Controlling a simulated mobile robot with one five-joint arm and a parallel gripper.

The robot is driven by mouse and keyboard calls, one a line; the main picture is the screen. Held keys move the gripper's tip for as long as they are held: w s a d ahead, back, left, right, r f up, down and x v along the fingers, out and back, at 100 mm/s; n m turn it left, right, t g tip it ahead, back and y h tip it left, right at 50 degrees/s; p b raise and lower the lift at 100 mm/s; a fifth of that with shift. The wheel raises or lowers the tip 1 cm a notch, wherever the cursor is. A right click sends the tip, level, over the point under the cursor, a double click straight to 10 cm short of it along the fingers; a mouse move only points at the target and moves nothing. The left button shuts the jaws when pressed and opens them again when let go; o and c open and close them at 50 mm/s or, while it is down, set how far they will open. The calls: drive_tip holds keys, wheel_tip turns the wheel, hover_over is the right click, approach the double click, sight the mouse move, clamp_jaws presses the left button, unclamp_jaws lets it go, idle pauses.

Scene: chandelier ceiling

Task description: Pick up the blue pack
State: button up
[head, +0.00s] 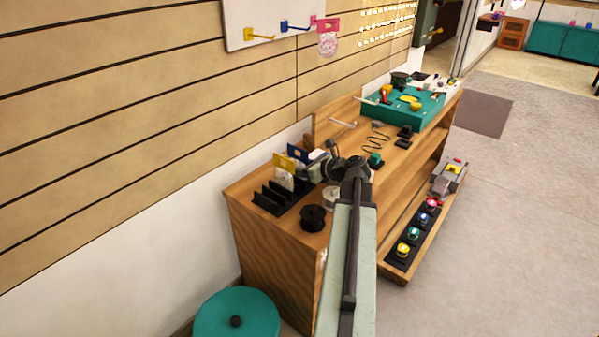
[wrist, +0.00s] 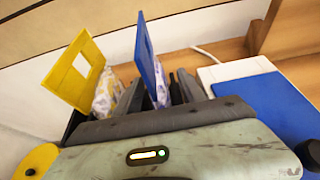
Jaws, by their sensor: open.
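The blue pack (head: 297,152) stands upright in a black slotted rack (head: 268,203) on the wooden bench. In the wrist view the blue pack (wrist: 147,55) shows a blue header with a slot and a clear bag below. A yellow pack (head: 284,165) stands beside it, and it also shows at left in the wrist view (wrist: 75,75). My gripper (head: 311,167) is open at the rack, close to the blue pack. In the wrist view the bag's lower part seems to lie between dark finger-like shapes; contact cannot be told. The bag's bottom is hidden by my gripper body.
A black spool (head: 313,218) and a white round item (head: 331,198) are near the rack. A teal tray (head: 400,112) with tools is farther along the bench. A lower shelf holds several coloured knobs (head: 403,249). A slatted wall (head: 150,110) runs behind. Floor at right is clear.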

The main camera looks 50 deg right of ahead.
drive_tip(key=shift+c, duration=0.4)
clamp_jaws()
drive_tip(key=shift+r, duration=0.15)
wheel_tip(320, 180, up, 10)
drive_tip(key=p, duration=1)
